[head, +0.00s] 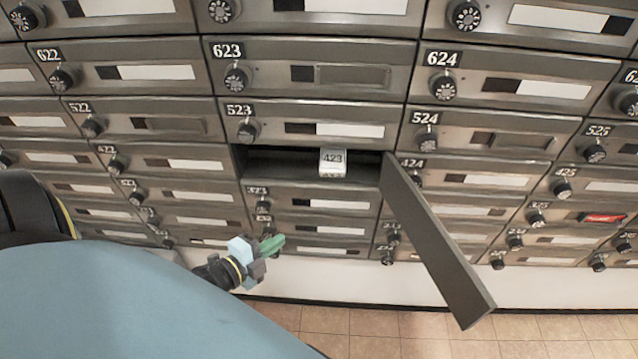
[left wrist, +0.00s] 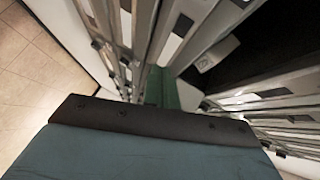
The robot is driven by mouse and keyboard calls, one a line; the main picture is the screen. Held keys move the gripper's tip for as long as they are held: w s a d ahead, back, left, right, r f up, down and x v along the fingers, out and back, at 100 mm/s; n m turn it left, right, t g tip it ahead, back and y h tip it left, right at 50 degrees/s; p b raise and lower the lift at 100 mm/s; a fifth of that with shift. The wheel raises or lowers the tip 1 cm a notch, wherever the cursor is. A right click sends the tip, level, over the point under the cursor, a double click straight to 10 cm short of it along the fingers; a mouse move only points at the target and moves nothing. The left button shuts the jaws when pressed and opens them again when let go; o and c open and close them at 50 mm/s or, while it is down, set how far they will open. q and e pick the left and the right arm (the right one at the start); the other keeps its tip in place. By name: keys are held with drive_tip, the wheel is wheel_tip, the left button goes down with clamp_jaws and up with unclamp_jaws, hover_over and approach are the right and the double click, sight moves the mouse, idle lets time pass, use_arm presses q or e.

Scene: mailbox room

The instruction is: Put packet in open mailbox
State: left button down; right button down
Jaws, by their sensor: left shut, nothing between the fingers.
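The open mailbox (head: 285,163) is a dark slot in the middle of the wall in the head view, below box 523. Its door (head: 437,240) is swung out to the right and hangs toward me. The packet (head: 333,162), small, pale and marked 423, sits inside the opening near its front edge. A pale labelled thing that looks like this packet (left wrist: 204,62) also shows in a dark opening in the left wrist view. My left gripper (head: 273,244), with green fingers, is shut and empty, below and left of the open mailbox, apart from the packet. My right gripper is not in view.
Rows of closed grey mailboxes (head: 310,60) with black dials fill the wall. A red label (head: 603,217) is on one at the right. The open door juts out right of the opening. Tiled floor (head: 370,325) shows below.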

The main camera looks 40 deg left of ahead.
use_arm(q)
wheel_tip(320, 180, up, 9)
drive_tip(key=w+d+m+t+h, duration=0.2)
drive_tip(key=m, duration=0.2)
approach(332, 172)
drive_tip(key=w+d, duration=0.2)
drive_tip(key=d, duration=0.1)
drive_tip(key=shift+w+a+f+t, duration=0.15)
drive_tip(key=shift+w+a, duration=0.1)
drive_tip(key=shift+w, duration=0.35)
drive_tip(key=shift+w+a+f+t, duration=0.15)
drive_tip(key=shift+w+a, duration=0.05)
drive_tip(key=shift+w, duration=0.4)
drive_tip(key=shift+w+a, duration=0.4)
drive_tip(key=shift+w, duration=0.25)
